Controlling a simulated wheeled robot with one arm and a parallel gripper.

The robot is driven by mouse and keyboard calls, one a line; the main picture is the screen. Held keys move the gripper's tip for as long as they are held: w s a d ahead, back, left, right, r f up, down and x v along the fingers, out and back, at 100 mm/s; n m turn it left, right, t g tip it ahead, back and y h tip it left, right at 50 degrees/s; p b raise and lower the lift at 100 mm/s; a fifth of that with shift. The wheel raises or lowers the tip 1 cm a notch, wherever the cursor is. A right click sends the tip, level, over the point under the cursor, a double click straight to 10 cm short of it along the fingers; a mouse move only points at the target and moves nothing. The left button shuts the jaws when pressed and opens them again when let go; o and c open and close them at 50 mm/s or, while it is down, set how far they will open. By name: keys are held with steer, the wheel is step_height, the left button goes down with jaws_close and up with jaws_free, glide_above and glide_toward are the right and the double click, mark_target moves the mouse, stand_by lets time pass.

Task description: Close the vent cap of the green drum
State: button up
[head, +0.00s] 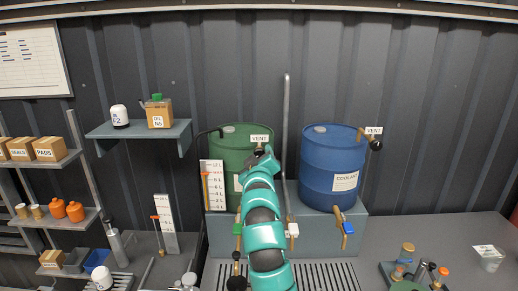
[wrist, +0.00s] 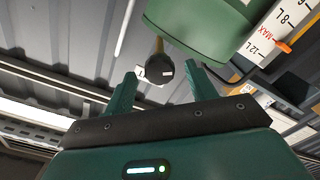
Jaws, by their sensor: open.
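The green drum (head: 232,150) stands on a grey stand against the back wall, left of the blue drum. It also shows at the top of the wrist view (wrist: 200,28). Its vent cap (wrist: 159,70) is a round black knob on a brass stem, beside the drum. The VENT label (head: 260,138) is above my gripper (head: 260,158) in the head view. In the wrist view my gripper (wrist: 160,80) is open, with the cap in the gap between its fingertips. I cannot tell whether either finger touches it. My arm hides part of the drum.
The blue drum (head: 331,172) stands to the right with its own black vent cap (head: 376,145). A vertical grey pipe (head: 286,120) rises between the drums. A level gauge board (head: 213,185) is left of the green drum. The bench at right has free room.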

mark_target(259, 155)
steer(key=shift+w+r+p, duration=0.2)
steer(key=shift+w+p, duration=0.1)
steer(key=shift+w, duration=0.65)
steer(key=shift+w+f, duration=0.15)
steer(key=shift+w, duration=0.4)
steer(key=c, duration=1)
